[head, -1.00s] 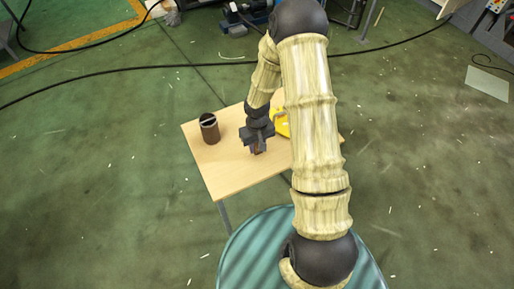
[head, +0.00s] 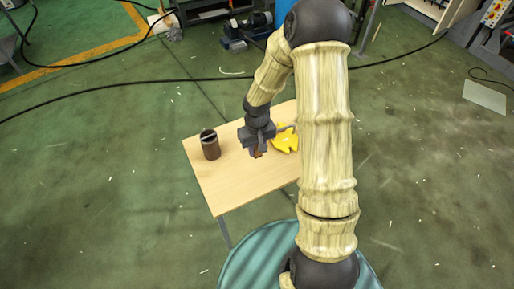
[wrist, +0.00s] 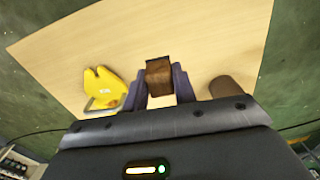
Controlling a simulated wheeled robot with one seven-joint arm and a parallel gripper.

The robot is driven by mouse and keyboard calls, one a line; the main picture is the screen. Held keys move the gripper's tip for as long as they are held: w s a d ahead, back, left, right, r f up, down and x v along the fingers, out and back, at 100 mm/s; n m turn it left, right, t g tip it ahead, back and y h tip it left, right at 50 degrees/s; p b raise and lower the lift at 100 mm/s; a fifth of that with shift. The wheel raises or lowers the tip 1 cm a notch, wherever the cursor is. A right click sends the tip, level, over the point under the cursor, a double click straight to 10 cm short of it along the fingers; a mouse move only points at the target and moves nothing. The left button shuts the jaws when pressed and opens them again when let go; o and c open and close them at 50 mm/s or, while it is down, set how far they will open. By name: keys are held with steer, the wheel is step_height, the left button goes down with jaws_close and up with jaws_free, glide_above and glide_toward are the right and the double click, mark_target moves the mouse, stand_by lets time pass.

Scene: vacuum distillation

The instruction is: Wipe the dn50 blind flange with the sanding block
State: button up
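A brown block, which looks like the sanding block (wrist: 159,78), is between the two fingers of my gripper (wrist: 160,88) in the wrist view. The fingers press against its sides. In the head view my gripper (head: 257,140) is over the light wood table, with the block (head: 258,153) pointing down below it. I cannot tell whether the block touches the tabletop. I cannot make out a dn50 blind flange in either view.
The wood table (head: 225,195) also holds a dark brown cylinder (head: 210,145) left of my gripper and a yellow piece (head: 286,139) to its right. The tabletop's front is bare. A teal round surface (head: 265,260) is nearer. Black cables cross the green floor.

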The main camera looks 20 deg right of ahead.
steer(key=c, duration=0.4)
steer(key=shift+o, duration=0.2)
steer(key=w, duration=0.1)
steer(key=w+m, duration=0.1)
steer(key=w, duration=0.1)
steer(key=shift+w+f+m, duration=0.2)
steer(key=shift+m, duration=0.1)
steer(key=shift+s, duration=0.1)
